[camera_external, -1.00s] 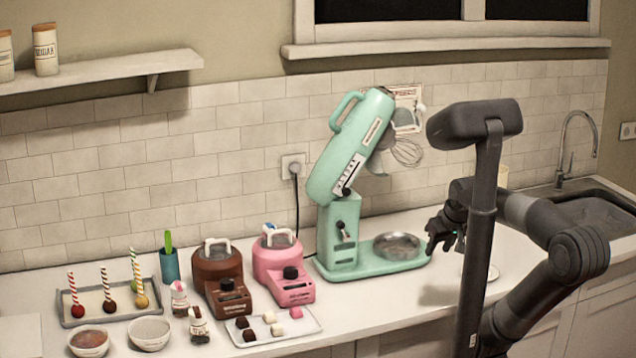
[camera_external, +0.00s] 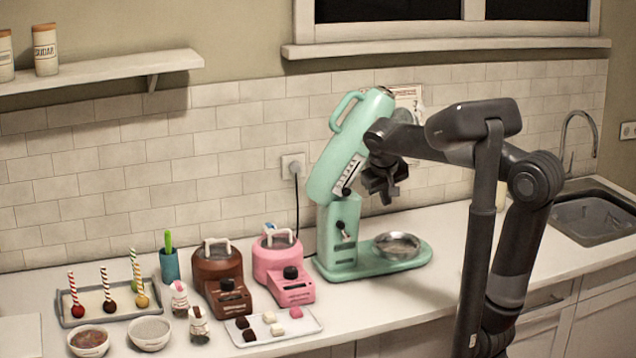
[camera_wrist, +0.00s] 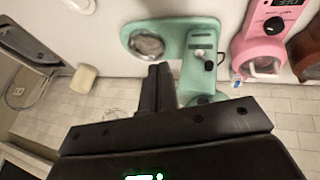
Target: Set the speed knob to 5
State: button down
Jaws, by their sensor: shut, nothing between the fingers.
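The mint-green stand mixer (camera_external: 346,140) has its head tilted up. A pale panel with a row of marks (camera_external: 345,178) is on the side of the head, with a small dark knob (camera_external: 346,191) at its lower end. The marks are too small to read. A lever (camera_external: 344,231) is on the column below; it also shows in the wrist view (camera_wrist: 208,65). My gripper (camera_external: 387,202) is shut and empty, beside the head at the right and above the metal bowl (camera_external: 398,246), apart from the knob. In the wrist view my gripper (camera_wrist: 160,68) covers part of the mixer.
A pink melting pot (camera_external: 278,262) and a brown one (camera_external: 218,275) stand left of the mixer. A tray with sweets (camera_external: 300,332) lies in front of them. The sink (camera_external: 597,215) is at the right. The counter right of the mixer is mostly clear.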

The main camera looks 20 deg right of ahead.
aim_at(345, 190)
jog(key=w+a+r+h, duration=0.1)
jog(key=w+a, duration=0.3)
jog(key=a, duration=0.4)
jog(key=w+a+r+m+t+h, duration=0.1)
jog(key=w+a+r, duration=0.2)
jog(key=a, duration=0.6)
jog(key=shift+w+r, duration=0.35)
jog(key=shift+r, duration=0.1)
jog(key=shift+d, duration=0.1)
jog(key=w+d+f, duration=0.5)
jog(key=d+f, duration=0.2)
jog(key=d, duration=0.1)
jog(key=shift+d, duration=0.25)
